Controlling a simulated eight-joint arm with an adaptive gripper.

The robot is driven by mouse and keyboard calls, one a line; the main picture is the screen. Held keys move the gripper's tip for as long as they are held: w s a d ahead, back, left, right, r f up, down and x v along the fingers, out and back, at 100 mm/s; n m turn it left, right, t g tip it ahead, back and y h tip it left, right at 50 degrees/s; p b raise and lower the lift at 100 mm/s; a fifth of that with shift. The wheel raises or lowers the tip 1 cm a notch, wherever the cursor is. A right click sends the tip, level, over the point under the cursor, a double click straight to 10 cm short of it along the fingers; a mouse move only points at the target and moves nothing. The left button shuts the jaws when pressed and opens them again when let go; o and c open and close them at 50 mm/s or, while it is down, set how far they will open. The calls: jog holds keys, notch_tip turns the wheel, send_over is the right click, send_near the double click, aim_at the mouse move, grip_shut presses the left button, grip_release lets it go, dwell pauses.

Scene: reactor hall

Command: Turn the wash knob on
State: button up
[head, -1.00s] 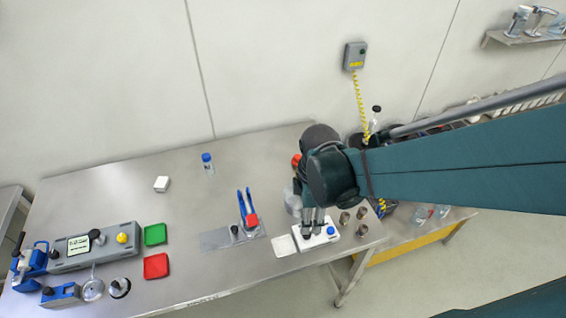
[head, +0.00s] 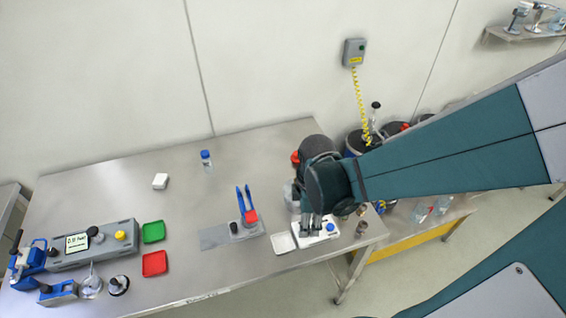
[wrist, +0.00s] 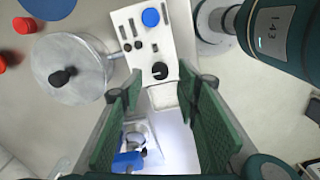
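A white control box (wrist: 142,48) lies below my gripper in the wrist view, with a blue button (wrist: 151,17), a black knob (wrist: 160,70) bearing a light mark, and small dark slots. No label tells me that this is the wash knob. My gripper (wrist: 160,95) is open and empty, its green pads on either side of the view just short of the knob. I see no contact with the knob. In the head view my gripper (head: 311,225) hangs over the box (head: 325,239), hiding its knob; the blue button (head: 330,227) shows to the right.
A metal pot (wrist: 68,68) with a black lid knob stands close left of the box. A white square dish (head: 283,243) and a blue-handled tool (head: 246,205) are to the left. Metal cups (head: 361,229) stand right, near the table edge.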

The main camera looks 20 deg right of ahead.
jog(key=shift+f, duration=1.75)
jog(key=shift+b, duration=0.3)
jog(key=c, duration=0.9)
